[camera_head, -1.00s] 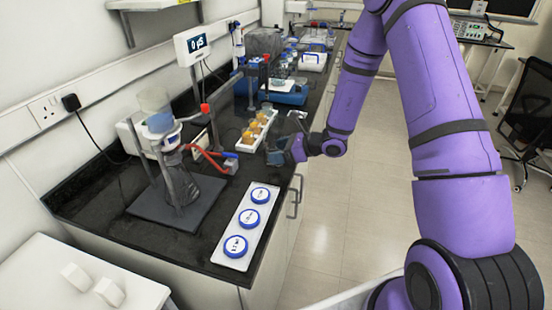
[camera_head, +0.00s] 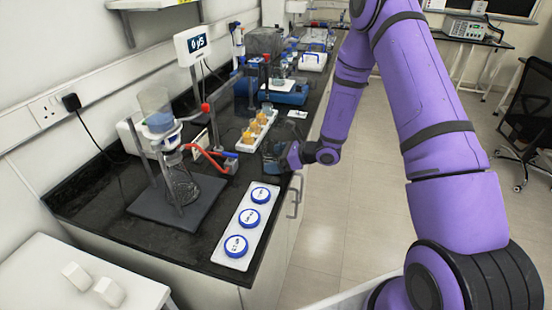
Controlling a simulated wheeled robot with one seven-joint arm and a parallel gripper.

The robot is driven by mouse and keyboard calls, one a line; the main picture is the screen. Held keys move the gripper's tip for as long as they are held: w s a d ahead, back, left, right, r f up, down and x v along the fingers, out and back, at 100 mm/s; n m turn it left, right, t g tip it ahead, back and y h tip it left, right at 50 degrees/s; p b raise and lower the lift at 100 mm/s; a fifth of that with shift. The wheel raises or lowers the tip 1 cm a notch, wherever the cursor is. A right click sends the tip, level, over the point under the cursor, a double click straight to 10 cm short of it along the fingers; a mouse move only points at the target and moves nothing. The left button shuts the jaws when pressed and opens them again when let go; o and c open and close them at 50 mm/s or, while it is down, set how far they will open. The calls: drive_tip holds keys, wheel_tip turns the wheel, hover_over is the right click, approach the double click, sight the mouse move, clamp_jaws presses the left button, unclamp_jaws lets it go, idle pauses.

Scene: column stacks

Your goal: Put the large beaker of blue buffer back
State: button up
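The large beaker of blue buffer (camera_head: 271,160) is a clear glass with bluish liquid low in it. It is roughly upright at the right-hand edge of the black bench, beside the white rack of amber jars. My gripper (camera_head: 283,155) comes from the right and is at the beaker, seemingly closed around its side. The fingers are small and dark, and partly hidden. I cannot tell whether the beaker's base touches the bench.
A stand (camera_head: 170,205) with a glass column holding blue and a flask is to the left. A white strip with blue round pads (camera_head: 250,218) lies in front. The amber jar rack (camera_head: 256,131) is close behind left. A small white card (camera_head: 297,114) lies behind the gripper.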

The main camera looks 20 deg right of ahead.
drive_tip(key=shift+r, duration=0.2)
drive_tip(key=v, duration=1.2)
drive_tip(key=s+a+r+n+g+h, duration=0.1)
drive_tip(key=s+a+r+n+g, duration=0.25)
drive_tip(key=s+r+n, duration=0.45)
drive_tip(key=s+a+r+n+g, duration=0.3)
drive_tip(key=s+a+r+n, duration=0.15)
drive_tip(key=r, duration=0.65)
drive_tip(key=s+d+r+n+t+h, duration=0.2)
drive_tip(key=s+r+n+h, duration=0.3)
drive_tip(key=s, duration=0.4)
drive_tip(key=s+d+r+n+t+h, duration=0.2)
drive_tip(key=s+d+r+n+h, duration=0.1)
drive_tip(key=s+r+n, duration=0.4)
drive_tip(key=shift+s+r+n+h, duration=0.35)
drive_tip(key=shift+s+h, duration=0.55)
drive_tip(key=shift+s, duration=0.15)
